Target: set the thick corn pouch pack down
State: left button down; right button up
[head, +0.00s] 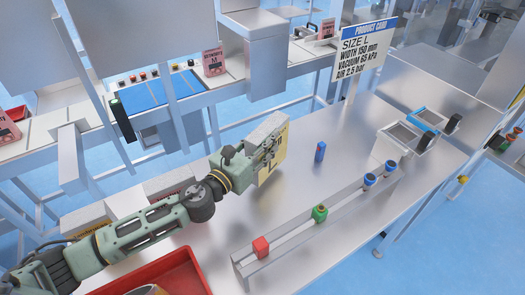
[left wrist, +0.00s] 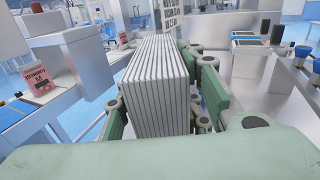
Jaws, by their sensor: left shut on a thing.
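The thick corn pouch pack (head: 280,158) is a block of many stacked thin pouches with a yellowish face in the head view. In the left wrist view the pack (left wrist: 158,88) shows its striped grey pouch edges and stands upright between the fingers. My left gripper (head: 266,150) is shut on the pack. The pack is over the middle of the metal table (head: 225,225). I cannot tell whether its bottom edge touches the table. My right gripper is not in view.
A rail with red (head: 261,247), green (head: 320,213) and blue knobs crosses the table's front. A small blue item (head: 320,151) stands right of the pack. A product card (head: 363,52) stands behind. A red tray (head: 190,278) is at front left. Bare table lies right of the pack.

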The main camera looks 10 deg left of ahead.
pick_arm(q)
notch_tip(320, 180, down, 4)
jog(key=shift+r+b, duration=0.2)
jog(key=shift+b, duration=0.25)
jog(key=shift+f, duration=0.1)
jog(key=c, duration=1.2)
grip_release()
jog(key=b+v, duration=0.3)
jog(key=v, duration=0.9)
